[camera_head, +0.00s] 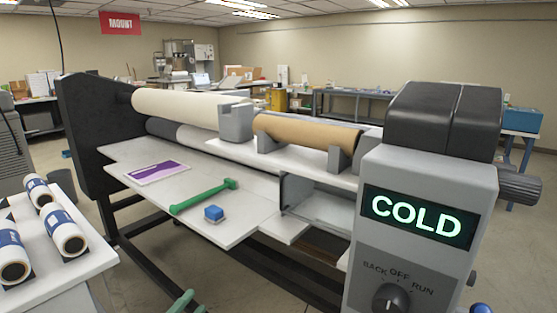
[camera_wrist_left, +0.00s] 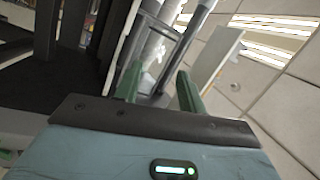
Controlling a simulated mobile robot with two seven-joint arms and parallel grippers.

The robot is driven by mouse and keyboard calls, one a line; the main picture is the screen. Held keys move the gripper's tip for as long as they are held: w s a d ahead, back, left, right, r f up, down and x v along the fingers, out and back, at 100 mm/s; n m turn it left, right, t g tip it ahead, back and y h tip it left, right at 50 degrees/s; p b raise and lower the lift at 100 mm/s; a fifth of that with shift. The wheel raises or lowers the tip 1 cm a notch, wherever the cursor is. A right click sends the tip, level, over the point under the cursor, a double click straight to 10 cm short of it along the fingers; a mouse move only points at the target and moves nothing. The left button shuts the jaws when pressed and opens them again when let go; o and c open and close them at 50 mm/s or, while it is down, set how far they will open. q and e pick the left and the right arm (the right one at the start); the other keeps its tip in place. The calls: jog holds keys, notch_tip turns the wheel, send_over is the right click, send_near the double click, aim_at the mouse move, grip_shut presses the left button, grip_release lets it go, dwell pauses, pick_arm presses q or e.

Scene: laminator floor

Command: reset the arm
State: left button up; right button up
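My left gripper (camera_head: 186,303) shows only as green fingertips at the bottom edge of the head view, in front of and below the laminator's table. In the left wrist view its two green fingers (camera_wrist_left: 159,90) stand apart with nothing seen held between them. The rest of my left arm is out of the head view.
A control housing reading COLD (camera_head: 415,214) stands right. A side table with several wrapped rolls (camera_head: 67,236) stands left.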

pick_arm(q)
jog(key=s+f+n+g+y, duration=0.2)
jog(key=s+f+n, duration=0.4)
jog(key=s, duration=0.6)
jog(key=s+f+n+g+y+p, duration=0.1)
jog(key=s+f+n+g, duration=0.3)
jog(key=s+f, duration=0.6)
jog(key=s+a+f+n+g+y, duration=0.1)
jog(key=s+f+n+g+y, duration=0.2)
jog(key=s+f+n, duration=0.5)
jog(key=s, duration=0.6)
jog(key=shift+s+y, duration=0.15)
jog(key=shift+y, duration=0.25)
pick_arm(e)
jog(key=shift+w+d+r+t, duration=0.2)
jog(key=shift+w+r+t, duration=0.1)
jog(key=shift+w+r, duration=0.9)
